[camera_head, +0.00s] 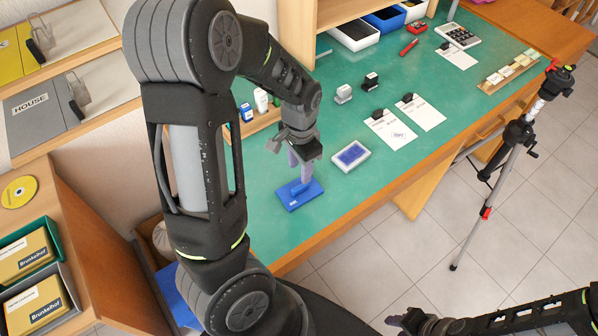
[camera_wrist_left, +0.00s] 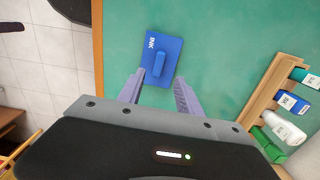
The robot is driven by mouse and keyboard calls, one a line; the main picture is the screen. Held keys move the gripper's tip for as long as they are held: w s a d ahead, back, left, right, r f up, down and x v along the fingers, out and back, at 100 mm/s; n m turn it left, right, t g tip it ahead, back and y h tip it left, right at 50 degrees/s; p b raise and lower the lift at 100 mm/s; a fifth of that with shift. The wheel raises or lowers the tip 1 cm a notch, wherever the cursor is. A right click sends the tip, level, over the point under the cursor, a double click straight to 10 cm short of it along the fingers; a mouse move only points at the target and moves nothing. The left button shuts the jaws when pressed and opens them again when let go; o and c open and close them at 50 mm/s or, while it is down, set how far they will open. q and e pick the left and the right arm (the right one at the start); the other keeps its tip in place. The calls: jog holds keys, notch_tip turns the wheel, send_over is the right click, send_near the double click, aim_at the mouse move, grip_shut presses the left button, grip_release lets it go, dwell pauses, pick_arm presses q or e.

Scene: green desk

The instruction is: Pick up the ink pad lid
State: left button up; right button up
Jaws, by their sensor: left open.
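The ink pad lid (camera_head: 301,195) is a flat blue plate with a raised blue handle, lying on the green desk. In the left wrist view the lid (camera_wrist_left: 170,46) shows the word INK, and its handle lies ahead of the fingertips. My left gripper (camera_head: 298,160) is above the lid, pointing down. In the left wrist view its two purple fingers (camera_wrist_left: 157,86) are apart, with nothing between them. The open ink pad (camera_head: 351,155), a white tray with a blue surface, sits to the right of the lid. My right gripper (camera_head: 398,319) is at the bottom, away from the desk, its opening unclear.
A wooden rack with small bottles (camera_wrist_left: 287,131) stands near the wall side. Two stamps (camera_head: 344,93) and clipped papers (camera_head: 390,128) lie further along the green desk (camera_head: 270,230). A tripod (camera_head: 497,171) stands on the floor to the right. The desk around the lid is clear.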

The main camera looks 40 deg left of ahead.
aim_at(300, 186)
pick_arm(q)
jog(key=shift+w+a, duration=0.1)
jog(key=shift+s+d+r, duration=0.15)
jog(key=shift+s+d, duration=0.05)
jog(key=shift+f, duration=1.35)
jog(key=shift+f+p, duration=0.5)
jog(key=shift+f, duration=2.15)
grip_shut()
